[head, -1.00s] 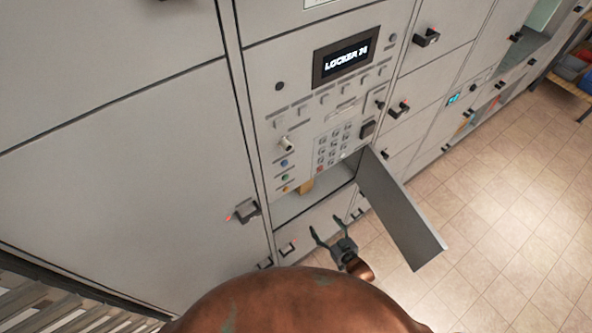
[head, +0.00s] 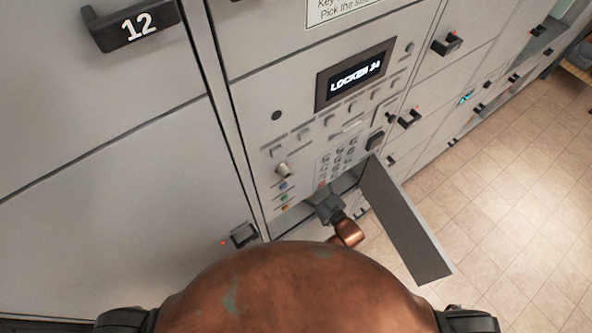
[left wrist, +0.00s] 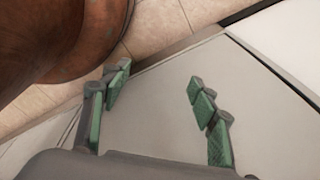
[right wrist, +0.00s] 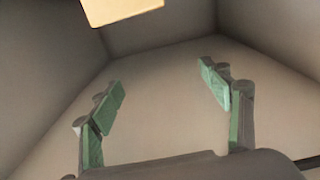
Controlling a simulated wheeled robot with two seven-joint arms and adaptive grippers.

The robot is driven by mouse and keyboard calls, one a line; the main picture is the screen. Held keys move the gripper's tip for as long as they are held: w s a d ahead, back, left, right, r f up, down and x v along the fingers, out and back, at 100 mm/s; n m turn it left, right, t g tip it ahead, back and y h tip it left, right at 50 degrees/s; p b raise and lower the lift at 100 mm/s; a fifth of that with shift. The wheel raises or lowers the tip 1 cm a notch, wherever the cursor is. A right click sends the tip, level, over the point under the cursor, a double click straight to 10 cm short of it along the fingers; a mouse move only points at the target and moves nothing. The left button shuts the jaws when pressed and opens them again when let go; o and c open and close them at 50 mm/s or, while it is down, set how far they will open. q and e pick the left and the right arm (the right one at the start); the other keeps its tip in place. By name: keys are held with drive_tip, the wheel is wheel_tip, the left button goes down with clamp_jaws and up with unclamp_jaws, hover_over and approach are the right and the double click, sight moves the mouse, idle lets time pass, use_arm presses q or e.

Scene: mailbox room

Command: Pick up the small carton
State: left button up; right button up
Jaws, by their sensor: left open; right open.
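The small carton (right wrist: 122,8) shows as a tan, lit shape at the top edge of the right wrist view, inside a grey compartment. In the head view it is hidden. My right gripper (right wrist: 162,86) is open and empty inside the compartment, with the carton ahead of its fingers and to the left, apart from them. In the head view my right gripper (head: 326,203) reaches into the open compartment below the keypad. My left gripper (left wrist: 158,82) is open and empty near a pale grey panel, seen only in the left wrist view.
The open locker door (head: 405,225) sticks out to the right of my right gripper. The control panel with its screen (head: 354,80) is above the compartment. Locker 12's handle (head: 135,25) juts out at upper left. The tiled floor (head: 500,200) at right is clear.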

drive_tip(key=f+b, duration=0.1)
drive_tip(key=f, duration=0.1)
drive_tip(key=f+b, duration=0.2)
drive_tip(key=shift+w+f, duration=0.2)
drive_tip(key=shift+f, duration=0.15)
wheel_tip(320, 180, down, 3)
drive_tip(key=b, duration=0.3)
drive_tip(key=shift+d+r, duration=0.1)
drive_tip(key=shift+r, duration=0.05)
drive_tip(key=shift+w+a+f, duration=0.2)
drive_tip(key=shift+w+a, duration=0.2)
drive_tip(key=shift+w, duration=0.25)
drive_tip(key=x, duration=0.5)
drive_tip(key=shift+w+d+b, duration=0.1)
drive_tip(key=shift+w+b, duration=0.15)
drive_tip(key=shift+b, duration=0.1)
drive_tip(key=shift+w+a, duration=0.3)
drive_tip(key=shift+w, duration=0.15)
drive_tip(key=shift+c, duration=0.4)
drive_tip(key=c, duration=0.3)
use_arm(q)
drive_tip(key=s+f, duration=0.4)
drive_tip(key=f, duration=0.3)
drive_tip(key=shift+a+f+g, duration=0.15)
drive_tip(key=shift+f+g, duration=0.15)
drive_tip(key=shift+f, duration=0.05)
use_arm(e)
clamp_jaws()
